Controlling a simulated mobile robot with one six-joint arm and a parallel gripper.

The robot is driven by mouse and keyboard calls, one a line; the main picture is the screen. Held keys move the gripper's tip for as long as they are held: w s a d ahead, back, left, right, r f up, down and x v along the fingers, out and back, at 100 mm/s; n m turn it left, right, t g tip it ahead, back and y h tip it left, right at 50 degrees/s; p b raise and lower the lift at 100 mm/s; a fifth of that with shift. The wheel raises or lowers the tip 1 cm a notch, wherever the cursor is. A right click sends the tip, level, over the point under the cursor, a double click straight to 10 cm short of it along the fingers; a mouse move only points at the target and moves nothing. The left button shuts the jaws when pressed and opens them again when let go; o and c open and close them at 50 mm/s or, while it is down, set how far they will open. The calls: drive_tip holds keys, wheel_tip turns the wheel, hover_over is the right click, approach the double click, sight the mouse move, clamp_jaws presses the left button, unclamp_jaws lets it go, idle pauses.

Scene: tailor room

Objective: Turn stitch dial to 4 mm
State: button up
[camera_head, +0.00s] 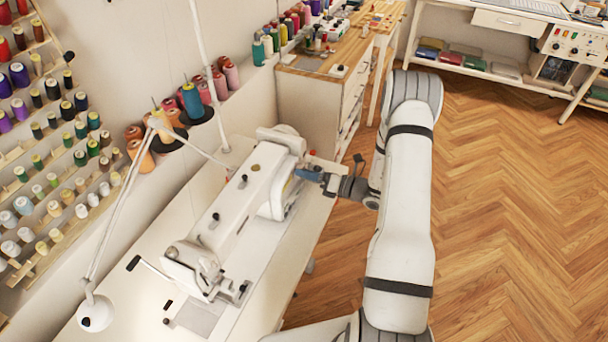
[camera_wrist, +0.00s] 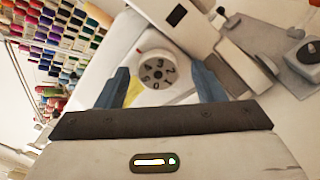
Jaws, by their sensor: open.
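The stitch dial (camera_wrist: 156,69) is a round white knob with dark numbers, in the middle of the wrist view; 4, 3 and 2 can be made out, with other marks around them. It sits on the white sewing machine (camera_head: 235,210), which stands on the table in the head view. My gripper (camera_wrist: 162,84) is open, with one blue finger on each side of the dial and a visible gap to it. In the head view my gripper (camera_head: 308,175) is at the machine's far right end, and the dial is hidden there.
A white sewing table (camera_head: 255,285) bears the machine. Thread spools (camera_head: 70,155) fill a wall rack at left, and cones (camera_head: 190,100) stand behind the machine. A wooden-topped cabinet (camera_head: 325,70) is beyond. The wood floor (camera_head: 510,220) at right is clear.

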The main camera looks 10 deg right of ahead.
drive_tip(key=b+v, duration=0.2)
drive_tip(key=v, duration=0.6)
idle(0.4)
